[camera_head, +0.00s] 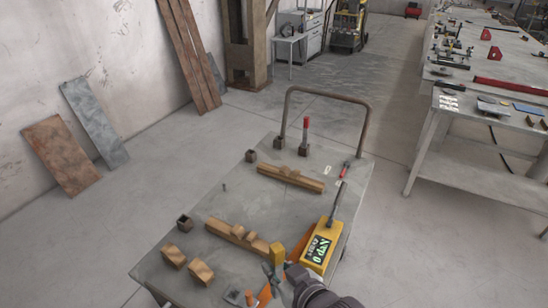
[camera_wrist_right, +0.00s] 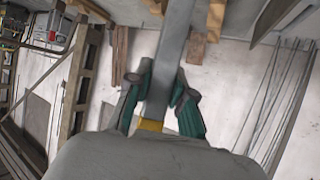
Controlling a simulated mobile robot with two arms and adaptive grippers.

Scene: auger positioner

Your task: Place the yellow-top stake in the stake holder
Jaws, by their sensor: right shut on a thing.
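My right gripper (camera_head: 275,272) is shut on the stake, low over the front right of the cart. In the right wrist view, its fingers (camera_wrist_right: 160,100) clasp the stake's flat grey shaft (camera_wrist_right: 172,60), with the yellow top (camera_wrist_right: 149,124) close to the palm. In the head view a yellow end (camera_head: 277,252) shows at the gripper; the shaft is hard to make out. A small square holder (camera_head: 185,222) with a dark opening stands at the cart's left edge. Another holder (camera_head: 251,156) is farther back. A red-top stake (camera_head: 306,127) stands upright at the back.
The cart top (camera_head: 210,200) carries notched wooden beams (camera_head: 290,178), two wooden blocks (camera_head: 201,271), and a yellow meter (camera_head: 318,248) close beside the gripper. A tubular handle (camera_head: 327,92) rises at the back. The middle of the top is mostly clear.

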